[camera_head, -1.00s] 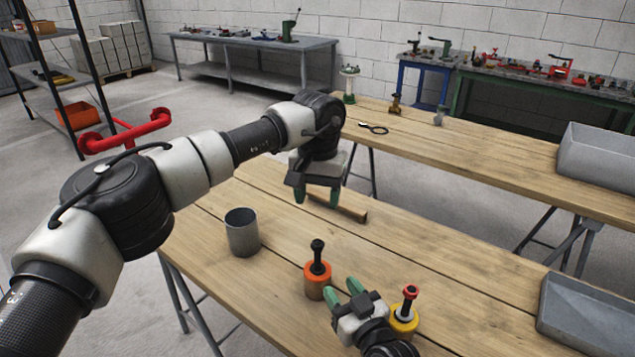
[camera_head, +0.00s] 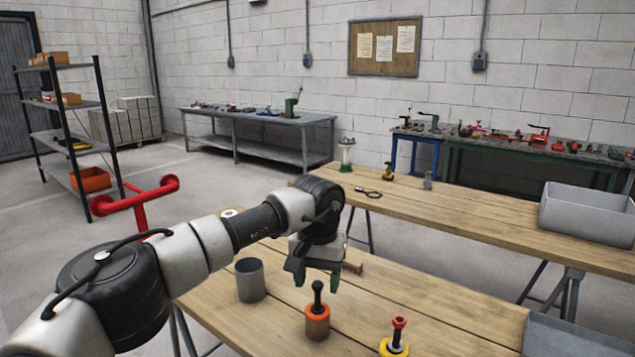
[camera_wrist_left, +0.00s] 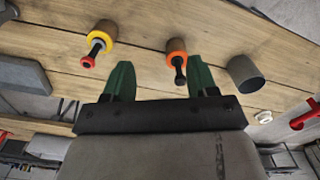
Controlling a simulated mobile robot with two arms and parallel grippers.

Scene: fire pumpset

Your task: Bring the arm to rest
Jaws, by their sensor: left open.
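My left arm reaches in from the left in the head view, and its left gripper (camera_head: 317,279) hangs over the near wooden table (camera_head: 425,318). Its two green fingers are apart with nothing between them. They also show apart in the left wrist view (camera_wrist_left: 160,82). An orange cylinder with a black knob (camera_head: 317,322) stands on the table below the gripper. A yellow cylinder with a red top (camera_head: 395,346) stands to the right, cut by the lower edge. My right gripper is out of view.
A grey metal cup (camera_head: 250,280) stands left of the orange cylinder. A wooden piece (camera_head: 352,267) lies behind the gripper. A grey tray (camera_head: 570,338) is at lower right. A second wooden table (camera_head: 450,217) behind holds a grey bin (camera_head: 588,214). Red pipework (camera_head: 135,197) rises at left.

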